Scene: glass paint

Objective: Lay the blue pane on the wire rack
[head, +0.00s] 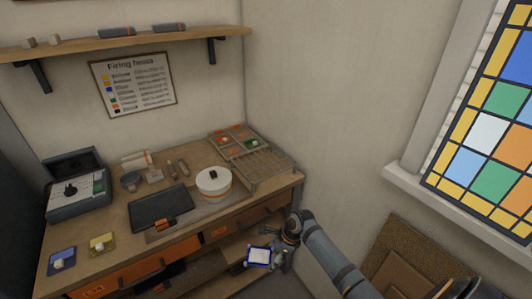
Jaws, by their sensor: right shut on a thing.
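The wire rack (262,170) lies at the back right of the workbench, and its bars look bare. My right gripper (277,259) is low, in front of the bench's right end and below its top. It is shut on a small pane (259,256) with a pale face and a blue border, which I take to be the blue pane. The pane is apart from the rack, which is above and behind it in the picture. My left gripper is out of view.
A compartment tray (228,133) with coloured pieces lies behind the rack. A black tray (160,208), a control box (80,195), a blue pad (62,264) and a yellow pad (103,250) are further left.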

